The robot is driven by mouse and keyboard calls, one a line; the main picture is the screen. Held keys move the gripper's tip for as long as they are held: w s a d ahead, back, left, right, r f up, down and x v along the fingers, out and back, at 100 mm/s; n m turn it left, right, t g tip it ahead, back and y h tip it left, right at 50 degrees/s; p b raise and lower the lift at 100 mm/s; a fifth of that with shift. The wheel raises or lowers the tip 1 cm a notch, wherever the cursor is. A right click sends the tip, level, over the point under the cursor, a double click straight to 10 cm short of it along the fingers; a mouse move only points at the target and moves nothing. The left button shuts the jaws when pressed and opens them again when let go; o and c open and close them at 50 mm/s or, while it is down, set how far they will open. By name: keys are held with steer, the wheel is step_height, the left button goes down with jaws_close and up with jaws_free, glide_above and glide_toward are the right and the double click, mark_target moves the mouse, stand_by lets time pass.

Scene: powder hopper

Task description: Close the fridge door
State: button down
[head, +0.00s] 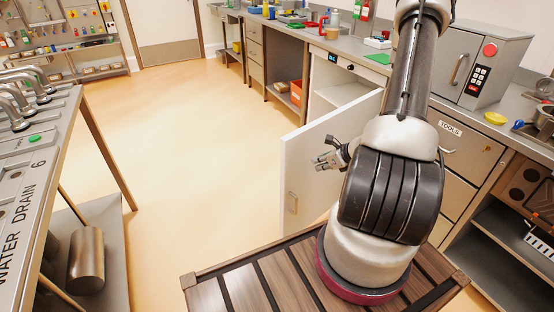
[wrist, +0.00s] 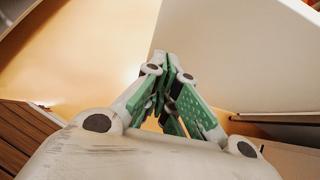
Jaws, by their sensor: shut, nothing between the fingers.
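The white fridge door (head: 308,165) stands wide open in the head view, swung out from the counter into the room. The fridge's open interior (head: 338,92) shows under the counter, with a pale shelf inside. My gripper (head: 322,162) is in front of the door's face that is turned to me; whether it touches cannot be told. In the wrist view my gripper (wrist: 169,62) has its green-padded fingers together with nothing between them. A large pale panel, probably the door (wrist: 235,55), fills the upper right there. My arm hides part of the fridge front.
A grey appliance with a red button (head: 482,65) stands on the counter to the right. Drawers marked TOOLS (head: 462,150) lie below it. A steel bench with taps (head: 35,150) is on the left. The floor (head: 190,120) between is clear.

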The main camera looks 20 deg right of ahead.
glide_toward(290, 165)
step_height(290, 165, down, 4)
steer(key=w, duration=0.2)
steer(key=shift+w+a+r, duration=0.2)
steer(key=shift+w+a, duration=0.3)
steer(key=shift+a, duration=0.1)
